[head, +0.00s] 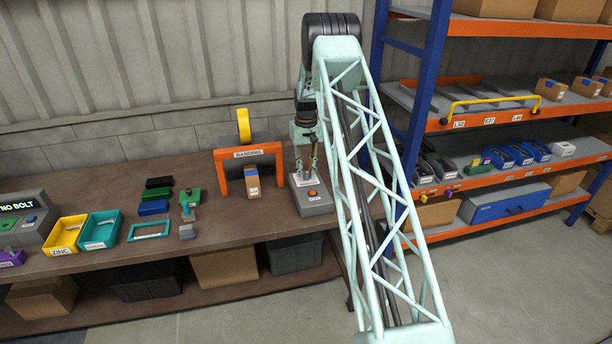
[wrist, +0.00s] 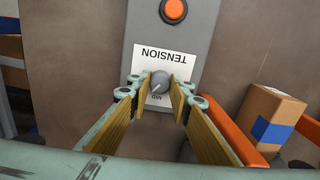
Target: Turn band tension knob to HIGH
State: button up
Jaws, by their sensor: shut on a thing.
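The band tension knob (wrist: 160,80) is a small grey round knob on a white label reading TENSION (wrist: 152,62). It sits on a grey control box (wrist: 198,30). In the head view the control box (head: 316,203) stands on the bench, right of the banding arch. My gripper (wrist: 160,88) points down over the box with its fingers on both sides of the knob, shut on it. In the head view my gripper (head: 306,178) partly covers the label and hides the knob. The setting the knob points to cannot be read.
An orange button (wrist: 173,10) is on the same box. The orange banding arch (head: 221,174) with a cardboard box (head: 252,190) stands just left in the head view. Trays and parts lie farther left on the bench. A blue-orange shelf rack (head: 428,70) stands to the right.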

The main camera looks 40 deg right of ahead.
aim_at(306, 173)
jog(key=shift+m+b, duration=0.4)
jog(key=shift+m, duration=0.8)
jog(key=o, duration=0.9)
jog(key=shift+r, duration=0.1)
jog(key=shift+r, duration=5.9)
